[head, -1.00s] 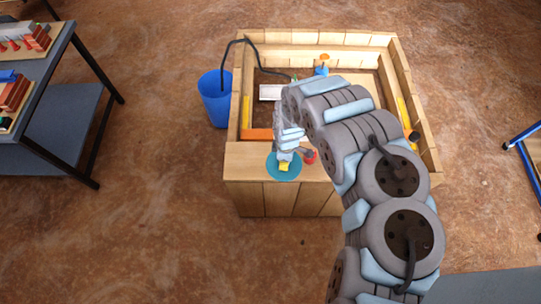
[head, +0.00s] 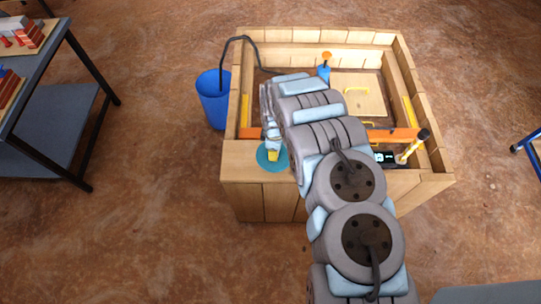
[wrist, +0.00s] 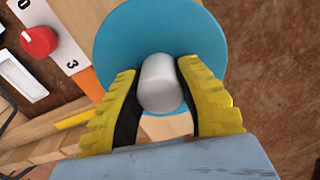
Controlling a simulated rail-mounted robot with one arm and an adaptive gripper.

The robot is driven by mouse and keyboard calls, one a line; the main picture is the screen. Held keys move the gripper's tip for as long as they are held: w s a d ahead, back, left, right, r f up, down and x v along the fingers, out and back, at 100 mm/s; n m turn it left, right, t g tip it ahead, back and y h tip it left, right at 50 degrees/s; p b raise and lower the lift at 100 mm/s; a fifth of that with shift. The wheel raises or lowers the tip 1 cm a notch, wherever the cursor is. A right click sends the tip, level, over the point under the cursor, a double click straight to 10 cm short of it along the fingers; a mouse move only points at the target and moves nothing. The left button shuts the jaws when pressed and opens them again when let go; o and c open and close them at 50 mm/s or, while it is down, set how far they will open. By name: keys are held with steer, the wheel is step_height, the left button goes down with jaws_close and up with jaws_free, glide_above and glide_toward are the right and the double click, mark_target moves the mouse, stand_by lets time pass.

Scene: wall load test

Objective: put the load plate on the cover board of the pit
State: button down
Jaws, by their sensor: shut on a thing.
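The load plate is a teal disc (head: 263,162) with a grey knob (wrist: 160,82); the disc also fills the top of the wrist view (wrist: 118,40). My gripper (head: 273,155) has its yellow fingers (wrist: 158,68) on both sides of the knob and is shut on it. The plate is over the front-left wall top of the wooden pit; I cannot tell whether it touches. The cover board (head: 360,98) is a pale wooden panel with yellow handles inside the pit, behind and right of my gripper. My arm hides part of the pit.
An orange beam (head: 392,135) crosses the pit. A blue-and-orange item (head: 325,70) stands at the back. A blue bucket (head: 212,100) with a black hose is left of the pit. A red dial (wrist: 38,41) shows in the wrist view.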

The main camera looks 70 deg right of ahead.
steer(key=shift+w+d+f, duration=0.25)
steer(key=shift+w+f, duration=0.2)
steer(key=shift+f, duration=0.1)
steer(key=shift+w+d+f, duration=0.25)
steer(key=shift+w+f, duration=0.15)
steer(key=shift+f, duration=0.15)
steer(key=shift+w, duration=0.1)
steer(key=shift+w+d+f, duration=0.1)
steer(key=shift+d+f, duration=0.05)
steer(key=shift+f, duration=0.15)
steer(key=shift+f+b, duration=0.45)
steer(key=shift+f, duration=1.05)
steer(key=c, duration=0.8)
jaws_free()
steer(key=shift+r, duration=0.1)
steer(key=shift+r+p, duration=0.5)
steer(key=shift+r, duration=5.4)
